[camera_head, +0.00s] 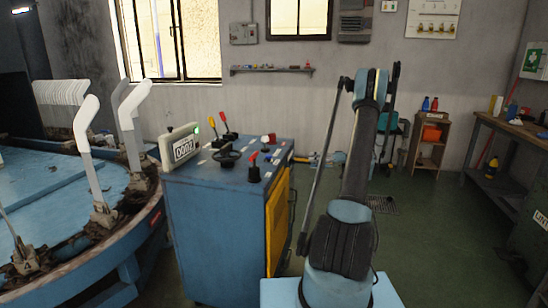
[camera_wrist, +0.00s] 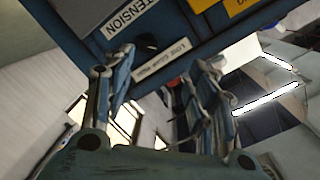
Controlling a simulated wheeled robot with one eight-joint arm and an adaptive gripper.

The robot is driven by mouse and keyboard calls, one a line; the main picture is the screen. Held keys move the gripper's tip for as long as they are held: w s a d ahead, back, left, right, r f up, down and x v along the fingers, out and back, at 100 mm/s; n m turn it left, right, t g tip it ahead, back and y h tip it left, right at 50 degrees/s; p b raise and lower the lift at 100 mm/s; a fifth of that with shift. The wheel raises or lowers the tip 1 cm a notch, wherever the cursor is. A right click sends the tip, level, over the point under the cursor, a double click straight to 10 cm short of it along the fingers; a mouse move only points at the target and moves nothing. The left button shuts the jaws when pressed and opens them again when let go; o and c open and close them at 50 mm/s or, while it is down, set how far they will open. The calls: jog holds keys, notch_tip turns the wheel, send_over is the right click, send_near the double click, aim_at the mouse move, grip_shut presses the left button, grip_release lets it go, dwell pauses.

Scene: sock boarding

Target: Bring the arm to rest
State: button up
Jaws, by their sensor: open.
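My arm (camera_head: 345,200) rises at the right of the blue control cabinet in the head view, with its upper end near the back wall. I cannot make out my gripper in that view. In the wrist view my gripper (camera_wrist: 165,65) shows two blue-grey fingers spread apart with nothing between them. Past the fingertips is a blue panel (camera_wrist: 85,30) with a label reading TENSION and yellow patches. I cannot tell whether the fingers touch the panel.
The blue control cabinet (camera_head: 215,220) carries levers, a small handwheel and a counter box (camera_head: 180,145). A round blue table (camera_head: 60,190) with upright white sock forms stands at the left. A workbench (camera_head: 515,130) is at the right. Green floor (camera_head: 440,230) is clear right of my arm.

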jog(key=s+a+r+m+g+h, duration=0.2)
jog(key=s+a+r+h, duration=0.2)
jog(key=s+a+r, duration=0.45)
jog(key=s+a+r+m+g+h, duration=0.1)
jog(key=s+a+r+h, duration=0.15)
jog(key=s, duration=0.45)
jog(key=s+a+r+h, duration=0.1)
jog(key=s+a, duration=0.2)
jog(key=s, duration=0.4)
jog(key=s+d+f+h, duration=0.2)
jog(key=s+f, duration=0.1)
jog(key=s, duration=0.7)
jog(key=s+d+f+m+h, duration=0.1)
jog(key=s+d+f+h, duration=0.1)
jog(key=s, duration=0.7)
jog(key=s+d+f+h, duration=0.2)
jog(key=s+f+h, duration=0.2)
jog(key=s, duration=0.6)
jog(key=shift+s+f+m, duration=0.3)
jog(key=shift+f+m, duration=0.1)
jog(key=shift+f, duration=0.05)
jog(key=shift+h, duration=0.25)
